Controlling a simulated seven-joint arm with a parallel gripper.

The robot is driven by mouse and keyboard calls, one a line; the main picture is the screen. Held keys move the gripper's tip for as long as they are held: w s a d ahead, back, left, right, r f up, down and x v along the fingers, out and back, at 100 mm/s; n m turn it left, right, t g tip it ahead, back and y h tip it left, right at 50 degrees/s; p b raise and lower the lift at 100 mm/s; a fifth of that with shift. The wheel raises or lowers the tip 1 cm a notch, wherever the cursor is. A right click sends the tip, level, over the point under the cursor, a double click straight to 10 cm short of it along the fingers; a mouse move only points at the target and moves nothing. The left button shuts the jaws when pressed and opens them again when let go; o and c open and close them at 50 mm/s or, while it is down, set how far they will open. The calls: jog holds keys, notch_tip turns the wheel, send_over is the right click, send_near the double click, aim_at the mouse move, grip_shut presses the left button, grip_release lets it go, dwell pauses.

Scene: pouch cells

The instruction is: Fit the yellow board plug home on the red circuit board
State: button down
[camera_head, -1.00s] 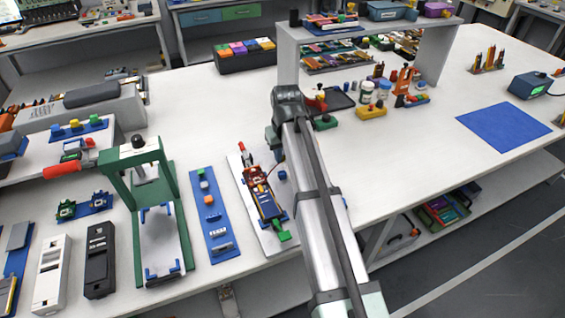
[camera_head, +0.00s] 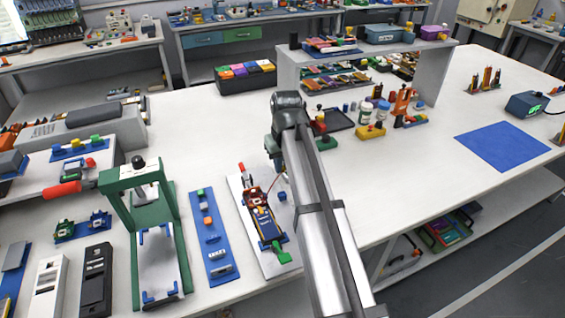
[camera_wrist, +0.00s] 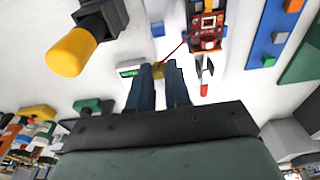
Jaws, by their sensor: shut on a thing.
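The red circuit board (camera_head: 252,196) sits at the far part of a dark blue holder on a white plate, left of my arm. In the wrist view the red board (camera_wrist: 207,28) is at the top, right of centre. My gripper (camera_wrist: 160,72) is shut on a small yellow piece (camera_wrist: 158,73), the yellow board plug, mostly hidden between the fingertips. A thin red wire runs from the board towards the plug. The plug is apart from the board. In the head view my arm hides the fingertips and the plug.
A green press frame (camera_head: 135,175) and a blue strip with blocks (camera_head: 213,250) stand left of the white plate (camera_head: 285,262). A large yellow knob (camera_wrist: 72,52) is near in the wrist view.

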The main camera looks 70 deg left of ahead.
aim_at(283, 168)
jog(key=shift+f, duration=1.8)
jog(key=shift+s, duration=0.1)
jog(key=shift+s+d, duration=0.1)
jog(key=shift+s, duration=4)
jog(key=shift+f, duration=0.2)
jog(key=shift+f, duration=1.8)
jog(key=shift+f, duration=0.9)
jog(key=c, duration=1)
grip_release()
